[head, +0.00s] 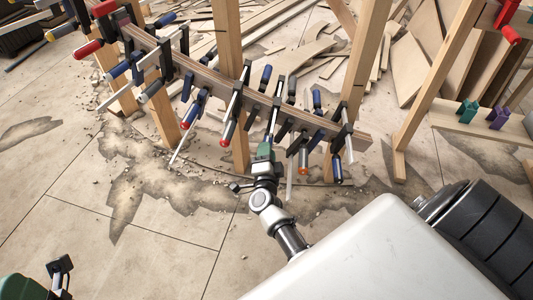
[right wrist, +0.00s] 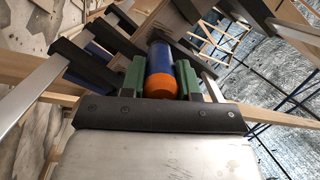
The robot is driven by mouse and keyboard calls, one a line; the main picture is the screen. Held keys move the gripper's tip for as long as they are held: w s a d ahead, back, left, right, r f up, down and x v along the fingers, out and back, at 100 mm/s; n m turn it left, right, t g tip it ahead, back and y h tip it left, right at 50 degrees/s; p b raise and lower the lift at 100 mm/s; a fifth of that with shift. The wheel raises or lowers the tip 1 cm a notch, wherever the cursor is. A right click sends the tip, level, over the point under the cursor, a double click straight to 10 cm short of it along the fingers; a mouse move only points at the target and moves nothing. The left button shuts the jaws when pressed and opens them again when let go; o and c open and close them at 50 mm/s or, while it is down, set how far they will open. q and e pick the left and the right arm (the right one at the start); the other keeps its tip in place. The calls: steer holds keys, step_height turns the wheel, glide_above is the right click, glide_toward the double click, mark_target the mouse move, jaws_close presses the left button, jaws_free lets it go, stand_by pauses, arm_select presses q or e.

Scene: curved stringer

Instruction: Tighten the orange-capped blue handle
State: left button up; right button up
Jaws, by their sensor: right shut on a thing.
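The blue handle with an orange cap (right wrist: 160,72) stands between the two green fingers of my right gripper (right wrist: 161,80) in the right wrist view, its cap facing the camera. My right gripper is shut on this handle. In the head view my right gripper (head: 265,151) reaches up to the lower edge of the curved wooden stringer (head: 260,97), and the held handle is hidden there. Part of my left gripper (head: 22,288) shows at the bottom left corner, away from the stringer; its fingertips are not clear.
Several bar clamps line the stringer, including a red-tipped blue one (head: 192,110) to the left and an orange-ended one (head: 303,158) close on the right. Wooden posts (head: 231,90) hold the stringer. Loose boards (head: 305,50) lie behind. The stained floor in front is mostly clear.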

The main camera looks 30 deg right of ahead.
stand_by(0.4)
steer(key=o, duration=0.9)
steer(key=p+v, duration=0.2)
steer(key=v, duration=0.9)
steer(key=shift+w+p, duration=0.1)
steer(key=shift+p, duration=0.25)
steer(key=shift+a+v, duration=0.25)
steer(key=shift+v, duration=1.35)
steer(key=shift+w+d+f, duration=0.1)
steer(key=shift+w+f, duration=0.1)
